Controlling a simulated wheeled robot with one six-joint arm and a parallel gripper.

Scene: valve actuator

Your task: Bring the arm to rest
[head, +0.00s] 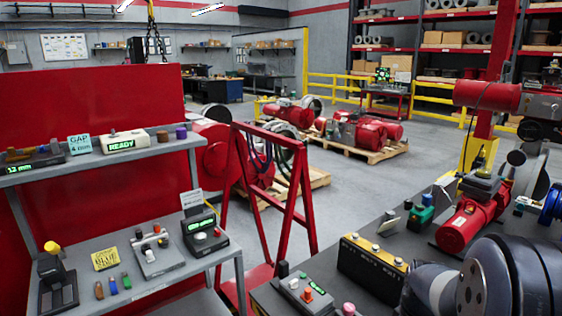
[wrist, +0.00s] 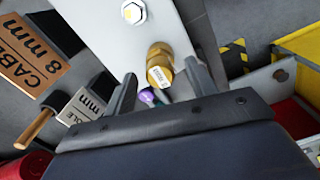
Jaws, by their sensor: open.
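My gripper (wrist: 161,80) shows in the wrist view with its two dark fingers apart. A brass hex fitting (wrist: 159,58) with a pale, marked face appears between the fingertips, beside a white plate (wrist: 108,30). I cannot tell from this view how far the fitting is from the fingers, and no grip on it shows. A small purple piece (wrist: 149,97) is partly hidden behind the gripper body. In the head view part of my arm (head: 497,285) fills the lower right corner, over the dark bench; my gripper cannot be made out there.
A copper-coloured "8 mm" sign (wrist: 33,48) and a grey sign (wrist: 84,108) lie left of the fingers. A red actuator (head: 470,218) and a black-and-yellow box (head: 371,268) stand on the bench near my arm. A red frame (head: 305,190) stands left; open floor lies beyond.

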